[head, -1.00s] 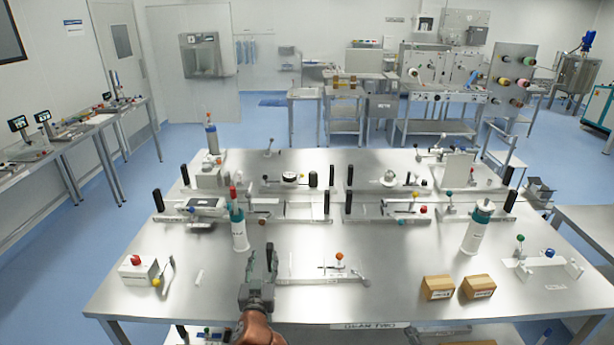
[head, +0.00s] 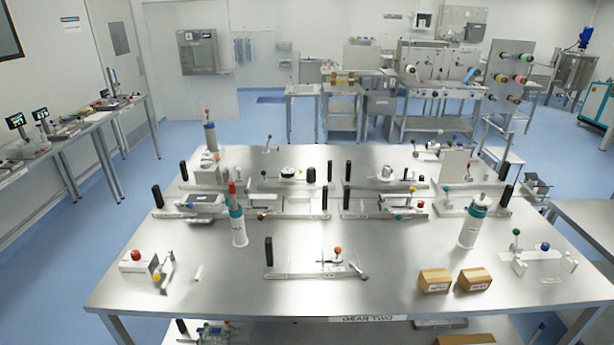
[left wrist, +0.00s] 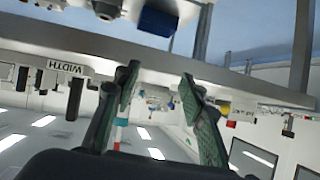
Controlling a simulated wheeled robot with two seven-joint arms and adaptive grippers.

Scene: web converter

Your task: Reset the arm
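My left gripper (left wrist: 160,84) shows in the left wrist view, with its two dark fingers and green inner pads spread apart. Nothing is held between them. That view looks upside down, with a bench edge, a "WIDTH" label and ceiling lights beyond the fingers. In the head view I cannot make out the left gripper clearly; no arm lies over the steel table (head: 215,285). A flat fixture with a black post and an orange knob (head: 310,270) stands uncovered at the table's front middle. My right gripper is in neither view.
Two cardboard boxes (head: 434,281) sit at the front right. A white bottle with a red tip (head: 238,225) and another white bottle (head: 470,228) stand upright. A red-button box (head: 137,264) is at the left. The table's front strip is clear.

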